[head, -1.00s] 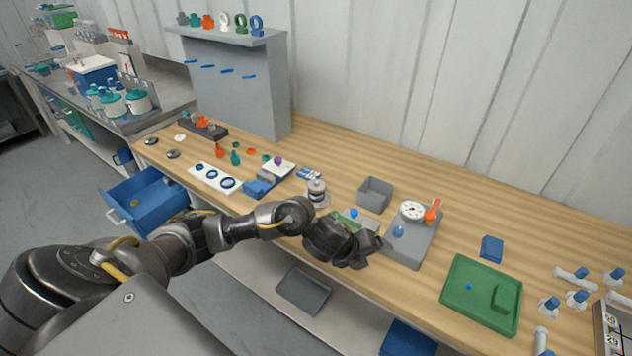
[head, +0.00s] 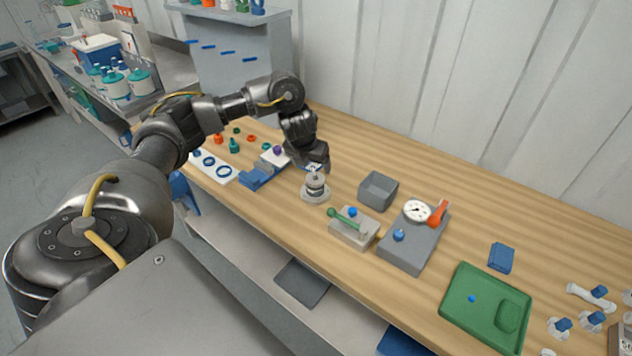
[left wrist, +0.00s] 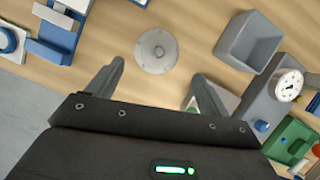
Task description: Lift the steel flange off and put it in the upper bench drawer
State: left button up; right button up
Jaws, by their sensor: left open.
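A small round steel assembly (head: 315,187) stands upright on the wooden bench, on a wider pale base. In the left wrist view its top shows as a round steel flange (left wrist: 156,50) seen from above. My left gripper (head: 314,163) is just above and behind it in the head view, pointing down. In the left wrist view the jaws (left wrist: 160,78) are apart and empty, with the flange beyond the fingertips. A blue drawer (head: 184,194) under the bench's left end is mostly hidden behind my left arm. My right gripper is not in view.
Right of the assembly are a grey open box (head: 378,190), a fixture with a green handle (head: 352,228), a gauge block (head: 413,240) and a green tray (head: 486,308). A blue clamp-like block (head: 262,176) stands to the left. The bench behind the box is clear.

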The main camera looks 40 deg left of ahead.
aim_at(314, 174)
pick_arm(q)
jog(key=x, duration=0.2)
jog(key=shift+w+f, duration=0.2)
jog(key=shift+f, duration=0.05)
jog(key=shift+w, duration=0.1)
jog(key=shift+f+b, duration=0.3)
jog(key=x, duration=0.2)
jog(key=p+x, duration=0.1)
jog(key=x, duration=0.1)
jog(key=shift+a+f, duration=0.15)
jog(key=shift+f, duration=0.2)
jog(key=shift+c, duration=0.8)
jog(key=shift+r, duration=0.1)
jog(key=c, duration=1.1)
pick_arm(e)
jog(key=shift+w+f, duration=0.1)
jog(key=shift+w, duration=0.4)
pick_arm(q)
jog(key=shift+r, duration=0.1)
